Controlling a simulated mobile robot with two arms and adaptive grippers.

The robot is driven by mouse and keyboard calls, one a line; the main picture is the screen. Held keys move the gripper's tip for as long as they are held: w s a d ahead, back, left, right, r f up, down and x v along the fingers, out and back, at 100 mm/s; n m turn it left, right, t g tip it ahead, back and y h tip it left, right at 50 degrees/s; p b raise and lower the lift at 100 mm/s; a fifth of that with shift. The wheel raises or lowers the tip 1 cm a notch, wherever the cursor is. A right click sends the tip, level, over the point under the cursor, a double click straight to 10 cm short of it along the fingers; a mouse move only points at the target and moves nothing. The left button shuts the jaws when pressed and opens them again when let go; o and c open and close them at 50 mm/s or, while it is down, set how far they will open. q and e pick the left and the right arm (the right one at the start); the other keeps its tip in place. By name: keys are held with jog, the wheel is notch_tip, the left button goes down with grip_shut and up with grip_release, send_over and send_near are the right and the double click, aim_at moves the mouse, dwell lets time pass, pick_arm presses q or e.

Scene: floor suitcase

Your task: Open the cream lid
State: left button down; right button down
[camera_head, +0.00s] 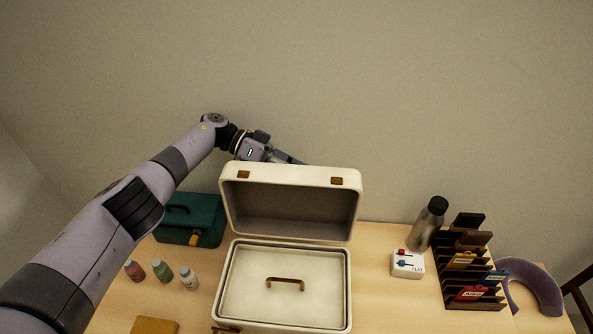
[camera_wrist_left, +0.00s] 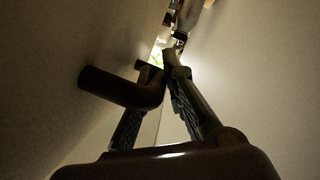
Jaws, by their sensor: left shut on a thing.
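The cream lid (camera_head: 290,172) of the cream suitcase (camera_head: 232,290) stands raised at the back, tilted up about its rear edge, with its grey inside facing me. Two brown latches are on its upper rim. My left arm comes in from the left and reaches over behind the lid. My left gripper (camera_wrist_left: 163,72) is mostly hidden behind the lid in the head view. In the left wrist view its fingers are close around a brown bent handle (camera_wrist_left: 120,88) beside a pale surface. The fingertips' contact is dark and partly hidden. My right gripper is not in view.
Inside the suitcase is a cream tray with a brown handle (camera_head: 285,281). A green toolbox (camera_head: 205,232) and several small bottles (camera_head: 162,270) stand left. A metal bottle (camera_head: 427,228), a small white box (camera_head: 407,264), a dark rack (camera_head: 470,275) and a purple arch (camera_head: 537,285) are right.

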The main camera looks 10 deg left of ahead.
pick_arm(q)
jog(key=shift+s+f, duration=0.15)
jog(key=c, duration=1.9)
grip_release()
jog(key=shift+c, duration=0.2)
jog(key=shift+r, duration=0.25)
notch_tip(320, 180, up, 10)
jog(key=shift+f, duration=0.2)
